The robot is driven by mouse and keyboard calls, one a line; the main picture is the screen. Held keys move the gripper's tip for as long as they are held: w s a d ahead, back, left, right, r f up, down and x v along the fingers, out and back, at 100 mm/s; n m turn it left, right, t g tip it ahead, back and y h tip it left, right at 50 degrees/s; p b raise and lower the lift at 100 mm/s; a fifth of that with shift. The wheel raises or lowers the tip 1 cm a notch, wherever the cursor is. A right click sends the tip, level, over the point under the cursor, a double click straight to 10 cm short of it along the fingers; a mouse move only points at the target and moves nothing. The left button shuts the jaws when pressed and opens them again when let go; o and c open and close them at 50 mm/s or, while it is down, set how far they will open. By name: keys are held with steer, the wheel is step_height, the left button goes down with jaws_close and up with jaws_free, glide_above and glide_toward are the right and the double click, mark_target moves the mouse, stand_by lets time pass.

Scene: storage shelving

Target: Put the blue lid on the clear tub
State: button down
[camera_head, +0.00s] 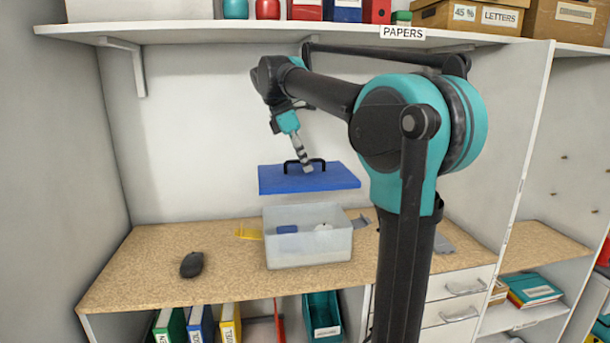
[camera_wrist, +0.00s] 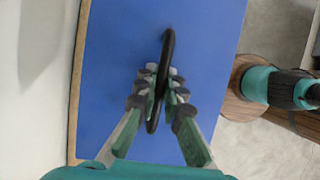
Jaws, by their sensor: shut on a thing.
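The blue lid (camera_head: 325,180) is a flat panel with a black arched handle (camera_head: 289,167) on top. My gripper (camera_head: 307,168) is shut on that handle and holds the lid in the air, roughly level. In the wrist view the gripper's fingers (camera_wrist: 158,98) pinch the black handle, with the blue lid (camera_wrist: 120,70) filling the middle. The clear tub (camera_head: 308,250) stands open on the wooden desktop, below the lid, with a visible gap between them. A small blue object (camera_head: 287,229) and a whitish object (camera_head: 323,227) show in the tub.
A black computer mouse (camera_head: 191,264) lies on the desktop (camera_head: 140,275) left of the tub. A yellow item (camera_head: 248,233) and grey items lie beside and behind the tub. An upper shelf (camera_head: 230,33) with boxes and binders hangs above my arm.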

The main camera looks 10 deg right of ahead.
mark_target(289, 174)
step_height(289, 174, down, 13)
steer(key=shift+f, duration=0.2)
stand_by(0.4)
steer(key=c, duration=1.6)
jaws_free()
steer(key=shift+f, duration=0.1)
steer(key=shift+c, duration=0.2)
steer(key=v, duration=1.2)
